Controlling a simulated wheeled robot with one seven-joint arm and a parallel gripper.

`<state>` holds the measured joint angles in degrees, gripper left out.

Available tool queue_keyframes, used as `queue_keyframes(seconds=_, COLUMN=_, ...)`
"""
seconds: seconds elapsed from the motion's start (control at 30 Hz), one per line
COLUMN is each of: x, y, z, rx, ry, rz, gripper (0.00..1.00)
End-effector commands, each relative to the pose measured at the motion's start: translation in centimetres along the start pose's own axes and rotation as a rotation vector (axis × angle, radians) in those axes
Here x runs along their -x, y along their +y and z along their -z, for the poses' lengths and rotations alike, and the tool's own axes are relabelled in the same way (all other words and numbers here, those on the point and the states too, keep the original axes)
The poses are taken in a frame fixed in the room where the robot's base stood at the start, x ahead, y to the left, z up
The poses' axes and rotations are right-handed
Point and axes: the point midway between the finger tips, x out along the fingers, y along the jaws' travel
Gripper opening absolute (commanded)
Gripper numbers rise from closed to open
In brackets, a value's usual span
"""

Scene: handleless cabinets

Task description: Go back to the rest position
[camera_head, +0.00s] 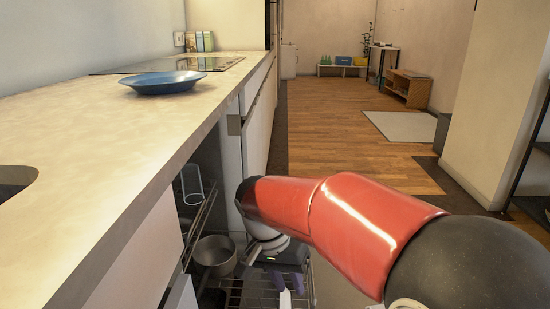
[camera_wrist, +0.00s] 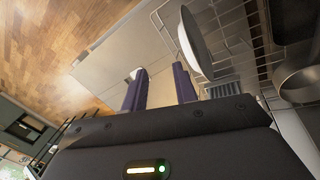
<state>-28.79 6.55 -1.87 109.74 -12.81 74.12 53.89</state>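My red arm reaches down to the left in the head view, over an open dishwasher beside the counter. My gripper (camera_wrist: 159,84) shows two purple fingers standing apart in the wrist view, with nothing held between them. It is low over the lower rack (camera_head: 250,296), and its fingers are partly hidden in the head view. A white plate (camera_wrist: 194,44) stands on edge in the rack, close to the right finger in the wrist view; I cannot tell whether they touch.
A metal pot (camera_head: 215,254) sits in the rack and a glass (camera_head: 192,186) stands in the upper rack (camera_head: 201,215). A blue plate (camera_head: 163,82) lies on the counter (camera_head: 95,135). The open door (camera_wrist: 115,55) lies below. Wooden floor (camera_head: 335,125) beyond is clear.

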Motion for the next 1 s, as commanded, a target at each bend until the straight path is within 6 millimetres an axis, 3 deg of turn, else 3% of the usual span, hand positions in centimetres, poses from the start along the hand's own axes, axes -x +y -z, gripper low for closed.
queue_keyframes(seconds=0.03, x=1.9, y=2.8, z=-0.1, rx=0.015, ry=0.013, rz=0.057, gripper=0.29)
queue_keyframes(seconds=0.2, x=4.7, y=9.6, z=-1.5, rx=0.113, ry=0.098, rz=0.219, gripper=0.29)
queue_keyframes(seconds=0.43, x=6.6, y=16.5, z=-4.7, rx=0.228, ry=0.301, rz=0.349, gripper=0.29)
queue_keyframes(seconds=0.67, x=6.7, y=19.3, z=-6.8, rx=0.295, ry=0.455, rz=0.371, gripper=0.29)
queue_keyframes(seconds=1.0, x=6.5, y=19.6, z=-7.1, rx=0.311, ry=0.483, rz=0.370, gripper=0.29)
